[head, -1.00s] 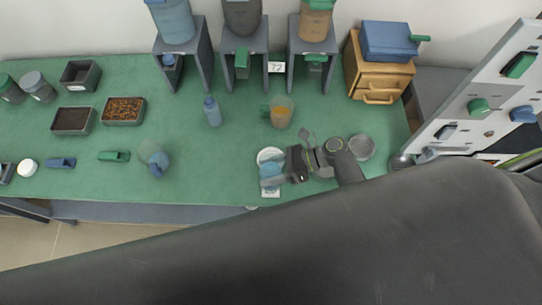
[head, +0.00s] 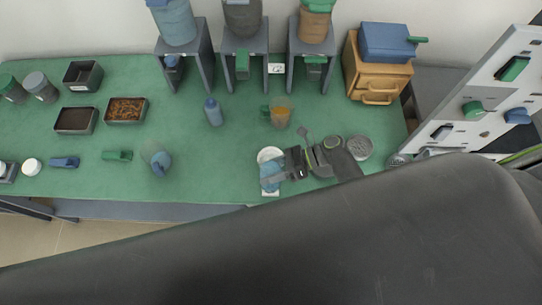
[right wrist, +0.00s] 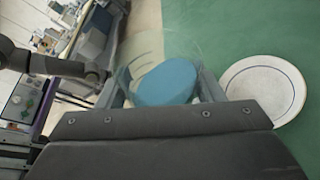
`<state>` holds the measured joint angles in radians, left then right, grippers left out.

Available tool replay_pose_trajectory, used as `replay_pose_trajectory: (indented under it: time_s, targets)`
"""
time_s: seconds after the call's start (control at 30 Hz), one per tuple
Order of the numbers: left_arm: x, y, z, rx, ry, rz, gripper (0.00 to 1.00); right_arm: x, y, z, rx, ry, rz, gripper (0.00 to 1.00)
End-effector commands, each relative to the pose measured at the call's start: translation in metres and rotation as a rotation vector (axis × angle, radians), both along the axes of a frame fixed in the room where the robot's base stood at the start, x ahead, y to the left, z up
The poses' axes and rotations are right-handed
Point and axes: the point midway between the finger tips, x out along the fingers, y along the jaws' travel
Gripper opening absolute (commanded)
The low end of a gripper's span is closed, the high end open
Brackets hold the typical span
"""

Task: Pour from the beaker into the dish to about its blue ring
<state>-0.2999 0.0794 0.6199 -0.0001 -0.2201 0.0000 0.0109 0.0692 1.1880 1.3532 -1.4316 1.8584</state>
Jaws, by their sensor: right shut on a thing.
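The dish (right wrist: 281,91) is a white round one with a thin blue ring inside its rim. It lies on the green bench top, right of my gripper in the right wrist view, and I see no liquid in it. In the head view the dish (head: 268,153) is partly covered by the beaker. My right gripper (head: 272,178) is shut on the clear beaker (right wrist: 143,55), which holds blue liquid (right wrist: 168,83). The beaker is close beside or over the dish's near side; its exact height and tilt are hard to tell. I see no stream. My left gripper is out of view.
An amber-filled beaker with a green handle (head: 281,112) stands behind the dish. A grey round dish (head: 360,148) lies right of my gripper. Open bench lies left of the dish.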

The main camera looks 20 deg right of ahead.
Motion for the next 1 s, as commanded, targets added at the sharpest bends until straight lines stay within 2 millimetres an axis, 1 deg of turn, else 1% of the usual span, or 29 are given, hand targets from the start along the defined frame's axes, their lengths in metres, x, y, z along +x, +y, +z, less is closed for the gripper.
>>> replay_pose_trajectory:
  time_s: [0.4,0.63,1.0]
  targets:
    - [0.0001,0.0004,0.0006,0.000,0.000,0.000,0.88,0.0002,0.0000,0.0003,0.003,0.005,0.000,0.16]
    - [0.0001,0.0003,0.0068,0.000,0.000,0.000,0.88,0.0003,0.0000,0.0007,0.027,0.085,0.001,0.16]
    - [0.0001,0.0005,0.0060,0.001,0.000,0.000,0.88,0.0000,-0.0001,-0.0005,0.029,0.094,0.001,0.16]
